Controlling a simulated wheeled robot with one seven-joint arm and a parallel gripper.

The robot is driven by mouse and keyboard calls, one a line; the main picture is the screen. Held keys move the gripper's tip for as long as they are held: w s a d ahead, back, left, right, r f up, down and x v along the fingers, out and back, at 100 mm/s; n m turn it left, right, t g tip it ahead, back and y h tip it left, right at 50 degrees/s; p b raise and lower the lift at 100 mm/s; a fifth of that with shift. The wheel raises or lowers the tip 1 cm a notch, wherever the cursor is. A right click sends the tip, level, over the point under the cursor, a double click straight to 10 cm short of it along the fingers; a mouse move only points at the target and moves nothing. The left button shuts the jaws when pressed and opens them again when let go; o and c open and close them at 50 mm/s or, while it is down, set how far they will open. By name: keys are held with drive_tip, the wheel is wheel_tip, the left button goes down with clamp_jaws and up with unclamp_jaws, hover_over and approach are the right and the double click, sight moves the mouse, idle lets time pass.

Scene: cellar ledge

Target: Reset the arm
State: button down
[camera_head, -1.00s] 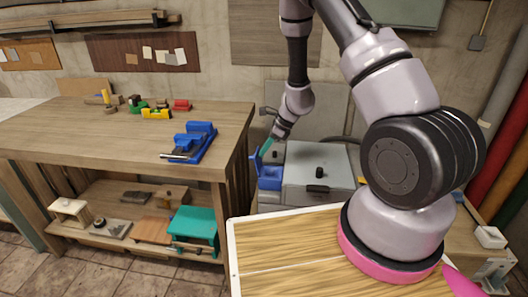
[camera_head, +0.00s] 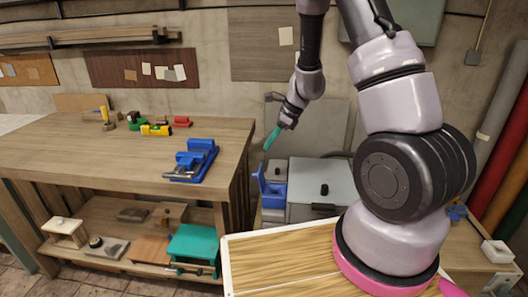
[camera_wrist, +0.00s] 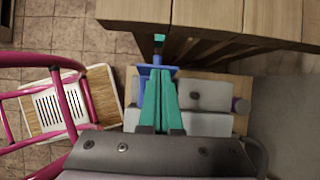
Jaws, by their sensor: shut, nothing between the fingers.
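My gripper (camera_head: 270,139) has teal fingers and points down, raised in the air above a blue object (camera_head: 272,190). That blue object sits at the left end of a grey machine (camera_head: 318,184). In the wrist view my gripper (camera_wrist: 159,72) shows its two teal fingers close together and shut, with nothing between them. The blue object (camera_wrist: 144,71) lies below and behind the fingers, partly hidden by them.
A wooden workbench (camera_head: 100,160) stands left of my arm. It bears a blue vise (camera_head: 195,160) near its right end and a yellow level (camera_head: 155,130). A teal stool-like thing (camera_head: 192,243) is on the lower shelf. The wall is behind.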

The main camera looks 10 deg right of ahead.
drive_tip(key=s+r+n+t, duration=0.1)
drive_tip(key=s+r+n, duration=0.25)
drive_tip(key=r, duration=0.65)
drive_tip(key=s+r+n, duration=0.3)
drive_tip(key=r+n, duration=0.1)
drive_tip(key=r, duration=0.6)
drive_tip(key=s+d+r+n+t+h, duration=0.1)
drive_tip(key=s+d+r+n+t, duration=0.1)
drive_tip(key=s+r+n, duration=0.3)
drive_tip(key=s+d+r+n+t+h, duration=0.2)
drive_tip(key=s+d+r+n, duration=0.2)
drive_tip(key=s+r, duration=0.3)
drive_tip(key=s+n, duration=0.1)
drive_tip(key=s, duration=0.3)
drive_tip(key=shift+r, duration=0.1)
